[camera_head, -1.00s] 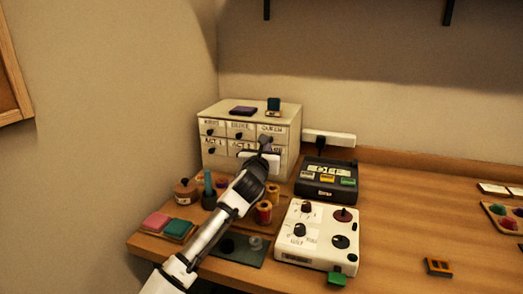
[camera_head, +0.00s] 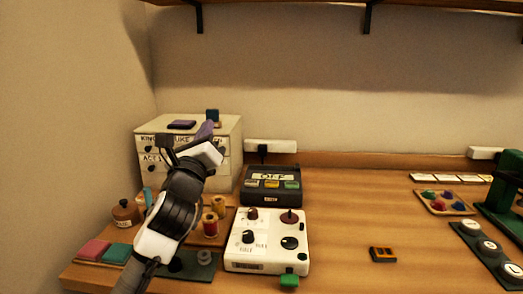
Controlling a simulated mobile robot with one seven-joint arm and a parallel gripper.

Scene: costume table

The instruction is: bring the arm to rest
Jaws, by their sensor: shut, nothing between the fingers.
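My arm rises from the lower left of the head view. My gripper (camera_head: 205,130) is at its upper end, shut and empty. It shows in front of the small white drawer cabinet (camera_head: 231,152) and hides part of the drawer fronts and labels. I cannot tell whether it touches the cabinet.
A purple block (camera_head: 182,124) and a teal block (camera_head: 212,115) sit on the cabinet. Thread spools (camera_head: 210,226), a dark box marked OFF (camera_head: 271,186) and a white knob panel (camera_head: 267,243) stand near the arm. An orange-black block (camera_head: 382,254) lies right. The table's middle right is mostly clear.

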